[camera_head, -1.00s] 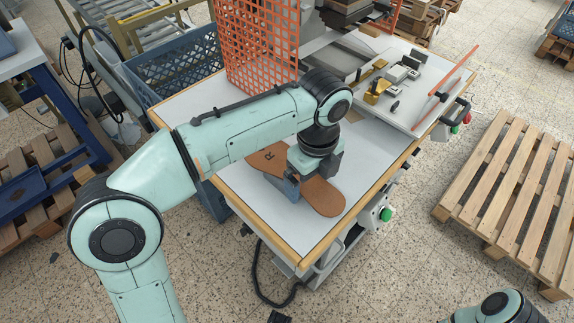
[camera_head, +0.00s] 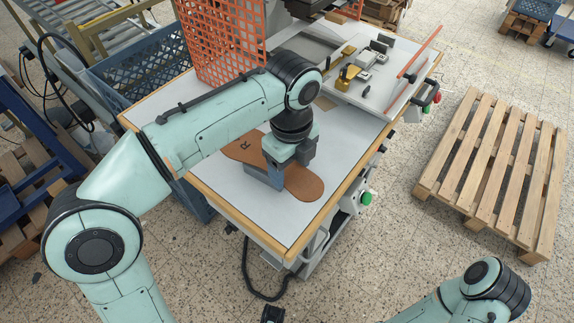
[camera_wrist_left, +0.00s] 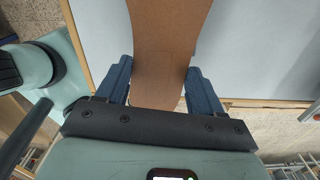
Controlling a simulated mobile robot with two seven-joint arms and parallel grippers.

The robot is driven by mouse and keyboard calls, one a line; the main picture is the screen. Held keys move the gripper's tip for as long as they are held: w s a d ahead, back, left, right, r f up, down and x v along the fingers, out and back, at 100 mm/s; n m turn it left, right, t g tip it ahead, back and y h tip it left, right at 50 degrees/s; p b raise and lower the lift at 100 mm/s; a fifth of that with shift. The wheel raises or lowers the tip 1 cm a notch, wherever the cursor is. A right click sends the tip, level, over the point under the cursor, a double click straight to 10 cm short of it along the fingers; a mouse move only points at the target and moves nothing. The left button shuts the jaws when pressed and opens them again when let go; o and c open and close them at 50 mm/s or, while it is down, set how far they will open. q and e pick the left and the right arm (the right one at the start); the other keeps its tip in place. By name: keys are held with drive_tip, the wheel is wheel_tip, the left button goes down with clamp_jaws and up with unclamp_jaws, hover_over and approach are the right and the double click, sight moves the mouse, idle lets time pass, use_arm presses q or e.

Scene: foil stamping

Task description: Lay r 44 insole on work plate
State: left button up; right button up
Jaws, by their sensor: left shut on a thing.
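The brown insole (camera_head: 305,186), marked with an R, is at the white table top, roughly level with it. My left gripper (camera_head: 266,172) is shut across its narrow waist from above. In the left wrist view the insole (camera_wrist_left: 165,50) passes between the two blue fingers of the left gripper (camera_wrist_left: 160,88). Whether the insole touches the table or hangs just above it is hard to tell. The pale work plate (camera_head: 347,99) with brass and grey fixtures is at the back right of the table.
An orange mesh guard (camera_head: 222,40) stands at the table's back left, beside a blue crate (camera_head: 150,75). The table's wood edge (camera_head: 240,228) and white front surface (camera_head: 270,220) are clear. A wooden pallet (camera_head: 490,170) lies on the floor at right.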

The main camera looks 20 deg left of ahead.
use_arm(q)
wheel_tip(320, 180, up, 19)
drive_tip(key=p, duration=0.7)
drive_tip(key=shift+r, duration=0.15)
use_arm(e)
drive_tip(key=w+r, duration=0.4)
drive_tip(key=r, duration=0.5)
drive_tip(key=shift+w+t, duration=0.25)
drive_tip(key=shift+t, duration=0.05)
